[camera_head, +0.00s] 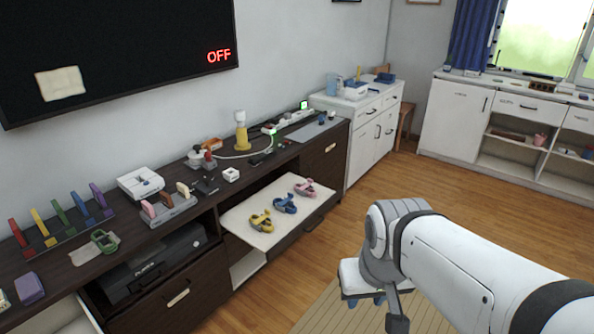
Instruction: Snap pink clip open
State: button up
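A pink clip (306,188) lies on a pale pull-out shelf (246,208) of the dark cabinet. It is at the far right of a row, beyond a blue clip (285,204) and a yellow clip (261,221). The clips are small here, and I cannot tell whether the pink one is open or shut. My white arm reaches in from the lower right. Its grey end stands over the floor, to the right of and nearer than the shelf, apart from the clips. My gripper's fingers cannot be made out clearly.
The dark cabinet top (130,232) holds several gadgets, a yellow-based lamp (241,132), a green clip (104,241) and a rack of coloured pieces. A wall screen (120,50) reads OFF. White cabinets (455,115) stand behind.

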aim_at(310, 181)
jog(key=z, duration=0.55)
jog(key=i, duration=2.2)
jog(key=u, duration=0.9)
